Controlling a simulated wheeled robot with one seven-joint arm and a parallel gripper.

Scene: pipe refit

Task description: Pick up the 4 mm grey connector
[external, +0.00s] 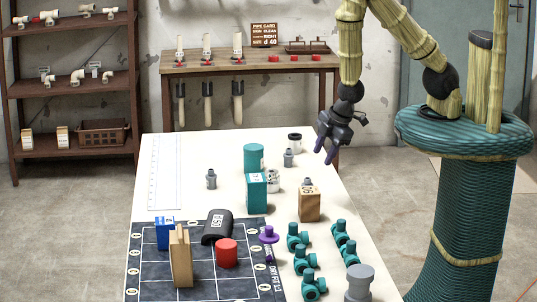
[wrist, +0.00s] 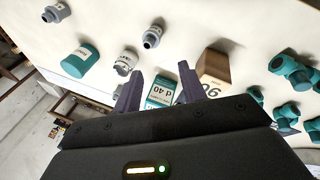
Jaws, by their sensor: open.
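Several small grey connectors stand on the white table. In the external view one grey connector (external: 211,180) is at the left, another grey connector (external: 288,158) is farther back, and a third, partly hidden grey one (external: 307,185) is behind the wooden block. The wrist view shows a grey connector (wrist: 153,36) beyond the fingertips and another grey one (wrist: 57,12) at the upper left. I cannot read which is 4 mm. My gripper (external: 326,152) is open and empty above the table's right side, apart from the connectors. Its fingers (wrist: 161,78) also show in the wrist view.
A teal box (external: 257,191), a teal cylinder (external: 253,156), a white-grey fitting (external: 273,180) and a wooden block (external: 309,204) crowd the middle. Several teal valves (external: 297,236) stand front right. A dark mat (external: 205,285) holds blocks and a red cylinder (external: 227,253).

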